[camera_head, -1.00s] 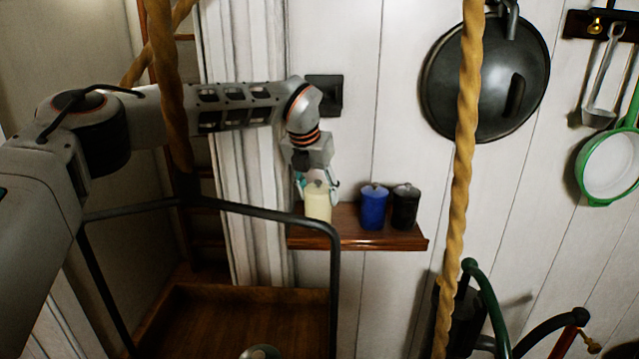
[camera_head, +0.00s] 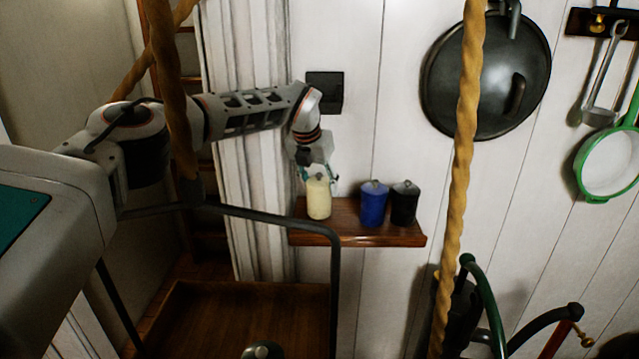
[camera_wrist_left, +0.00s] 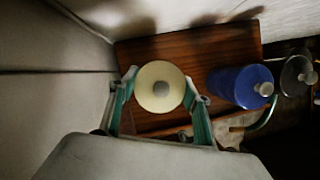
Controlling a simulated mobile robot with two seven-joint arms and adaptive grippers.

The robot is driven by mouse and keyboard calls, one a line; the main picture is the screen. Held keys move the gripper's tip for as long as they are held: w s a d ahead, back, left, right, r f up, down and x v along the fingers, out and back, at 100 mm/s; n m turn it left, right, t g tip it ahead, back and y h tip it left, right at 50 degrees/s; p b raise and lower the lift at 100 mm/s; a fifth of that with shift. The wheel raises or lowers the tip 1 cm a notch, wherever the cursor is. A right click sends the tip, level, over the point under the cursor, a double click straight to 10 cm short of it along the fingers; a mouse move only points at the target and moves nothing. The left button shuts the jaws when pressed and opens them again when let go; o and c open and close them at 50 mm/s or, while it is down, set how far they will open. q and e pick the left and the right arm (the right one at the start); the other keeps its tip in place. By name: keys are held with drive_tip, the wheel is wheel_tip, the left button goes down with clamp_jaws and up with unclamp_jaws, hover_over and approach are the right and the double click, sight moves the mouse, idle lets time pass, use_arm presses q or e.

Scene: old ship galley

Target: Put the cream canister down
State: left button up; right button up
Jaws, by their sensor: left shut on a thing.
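The cream canister (camera_head: 318,199) is upright at the left end of a small wooden wall shelf (camera_head: 349,229). In the left wrist view, the canister's round lid and knob (camera_wrist_left: 160,88) lie between the two green fingers, over the shelf board (camera_wrist_left: 190,52). My left gripper (camera_head: 318,177) reaches down from above and is shut on the canister. I cannot tell for certain whether its base touches the board. My right gripper is not in view.
A blue canister (camera_head: 374,204) and a black canister (camera_head: 404,204) stand on the shelf to the right, with a gap beside the cream one. A rope (camera_head: 465,130) hangs in front at the right. A dark rail (camera_head: 275,219) passes near the shelf's left end.

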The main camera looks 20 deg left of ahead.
use_arm(q)
drive_tip(key=o, duration=1.4)
drive_tip(key=shift+f, duration=0.1)
drive_tip(key=shift+o, duration=0.2)
